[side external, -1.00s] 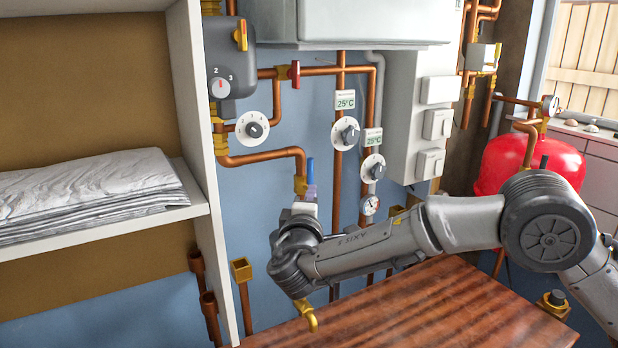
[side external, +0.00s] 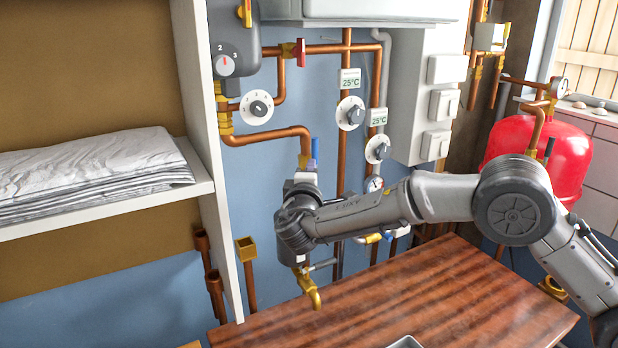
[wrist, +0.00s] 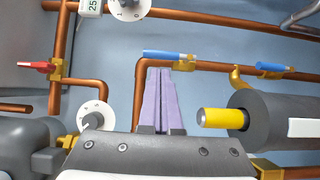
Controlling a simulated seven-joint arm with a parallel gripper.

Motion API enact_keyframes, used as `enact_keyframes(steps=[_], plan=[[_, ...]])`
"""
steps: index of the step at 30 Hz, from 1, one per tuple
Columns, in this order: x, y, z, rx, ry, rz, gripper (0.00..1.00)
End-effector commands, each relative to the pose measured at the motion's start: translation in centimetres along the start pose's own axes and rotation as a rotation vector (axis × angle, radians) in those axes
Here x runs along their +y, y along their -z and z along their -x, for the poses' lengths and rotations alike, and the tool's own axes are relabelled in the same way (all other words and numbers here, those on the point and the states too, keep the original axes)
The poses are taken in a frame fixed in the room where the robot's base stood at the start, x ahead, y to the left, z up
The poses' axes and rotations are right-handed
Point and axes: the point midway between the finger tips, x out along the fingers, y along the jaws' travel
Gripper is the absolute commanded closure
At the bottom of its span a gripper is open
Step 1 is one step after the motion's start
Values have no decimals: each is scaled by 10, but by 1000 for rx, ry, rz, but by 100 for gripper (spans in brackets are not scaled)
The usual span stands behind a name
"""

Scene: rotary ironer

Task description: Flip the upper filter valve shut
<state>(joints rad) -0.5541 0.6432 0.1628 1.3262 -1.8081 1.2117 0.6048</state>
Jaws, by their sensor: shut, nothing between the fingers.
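The upper filter valve is a brass valve on the copper pipe just past an elbow. Its blue lever (wrist: 165,55) lies along the pipe in the wrist view; in the side view the lever (side external: 315,148) stands upright above my gripper. My gripper (wrist: 165,72) is shut and empty, its purple fingertips close to the lever; I cannot tell if they touch it. In the side view my gripper hides the valve's lower part. A dark grey cylinder with a yellow end (wrist: 222,118), possibly the filter, lies to the right in the wrist view.
Another blue-handled valve (wrist: 272,66) sits further along the pipe. A red-handled valve (side external: 300,52), dials and copper pipes crowd the wall. A white shelf (side external: 95,210) with folded linen stands left. A wooden tabletop (side external: 440,300) lies below, a red tank (side external: 560,150) at right.

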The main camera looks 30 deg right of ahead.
Motion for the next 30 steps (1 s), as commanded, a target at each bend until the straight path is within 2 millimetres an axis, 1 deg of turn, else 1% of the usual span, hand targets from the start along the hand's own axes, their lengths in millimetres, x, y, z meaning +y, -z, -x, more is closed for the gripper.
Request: enact_keyframes(steps=[1,6,9,12,18,30], plan=[[0,-1,-11,-4,-1,0,100],[0,-1,-41,-3,-1,0,100],[0,-1,-54,-2,0,0,100],[0,0,-62,-1,-1,0,100],[0,0,-69,0,-1,0,100],[1,-1,-69,0,5,-9,100]])
